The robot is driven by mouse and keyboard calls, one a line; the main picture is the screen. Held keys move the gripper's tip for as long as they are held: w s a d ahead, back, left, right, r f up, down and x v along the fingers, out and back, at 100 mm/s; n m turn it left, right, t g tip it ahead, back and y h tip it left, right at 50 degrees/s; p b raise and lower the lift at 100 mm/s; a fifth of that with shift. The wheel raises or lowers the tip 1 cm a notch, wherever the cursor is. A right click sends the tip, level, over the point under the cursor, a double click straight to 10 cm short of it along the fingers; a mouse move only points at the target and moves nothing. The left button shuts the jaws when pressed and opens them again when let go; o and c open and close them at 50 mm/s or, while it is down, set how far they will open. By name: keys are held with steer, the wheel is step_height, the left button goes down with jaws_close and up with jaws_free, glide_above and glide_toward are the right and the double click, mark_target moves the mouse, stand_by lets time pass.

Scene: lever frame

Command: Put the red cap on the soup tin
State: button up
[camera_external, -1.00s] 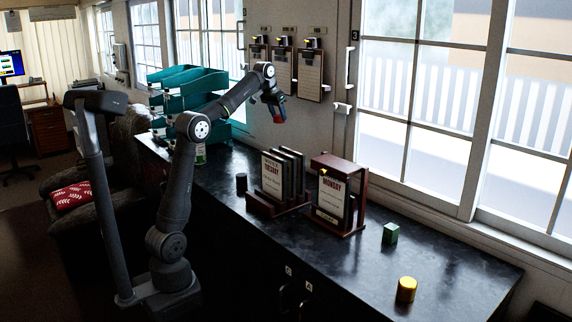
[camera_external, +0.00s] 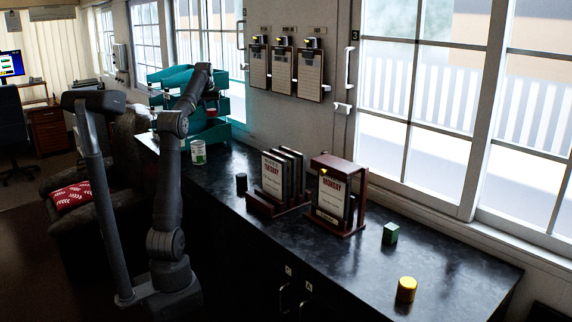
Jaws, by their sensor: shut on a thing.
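The soup tin (camera_external: 198,152) is a white and green can standing upright on the dark counter, left of the black cylinder. My gripper (camera_external: 211,108) is shut on the red cap (camera_external: 211,112). It holds the cap in the air above and slightly right of the tin, in front of the teal trays. The cap is small and dark here, and the fingers are hard to make out. A clear gap shows between the cap and the tin's top.
Teal stacked trays (camera_external: 219,133) stand behind the tin. A black cylinder (camera_external: 241,183), two dark wooden card holders (camera_external: 283,178) (camera_external: 336,196), a green block (camera_external: 390,233) and a yellow cylinder (camera_external: 407,289) stand to the right. Clipboards (camera_external: 283,69) hang on the wall.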

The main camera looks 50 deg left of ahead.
steer(key=shift+w+d+f, duration=0.1)
steer(key=shift+d+f, duration=0.05)
steer(key=shift+f, duration=1.9)
glide_toward(198, 141)
steer(key=shift+w+a+f, duration=0.45)
steer(key=shift+w, duration=0.2)
steer(key=shift+f, duration=1.85)
steer(key=shift+f, duration=0.15)
steer(key=o, duration=0.9)
steer(key=shift+o, duration=0.2)
steer(key=v, duration=1.2)
